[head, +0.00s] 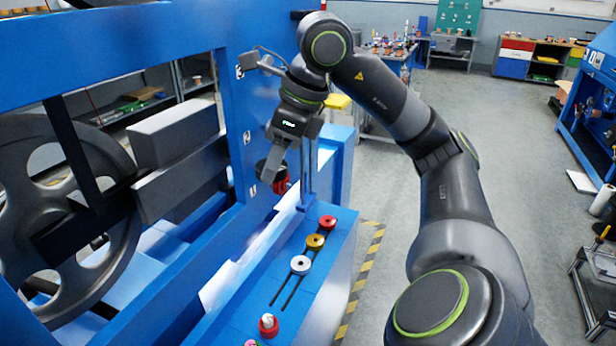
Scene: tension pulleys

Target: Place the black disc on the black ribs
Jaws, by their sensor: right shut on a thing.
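My right gripper (273,169) hangs with its fingers pointing down beside the blue frame upright, above the far end of the blue ledge. It is shut on a dark round thing, the black disc (262,171), which shows only in part at the fingertips. The black ribs (286,290) are thin parallel dark strips on top of the blue ledge (333,272). A red disc (327,222), a yellow disc (315,241) and a white disc (300,264) sit in a row along them. The gripper is apart from these discs. My left gripper is out of view.
A red round part (281,187) is just behind the fingers at the blue upright (243,125). A red-and-white knob (268,324) stands at the ledge's near end. A large dark wheel (30,190) is at left.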

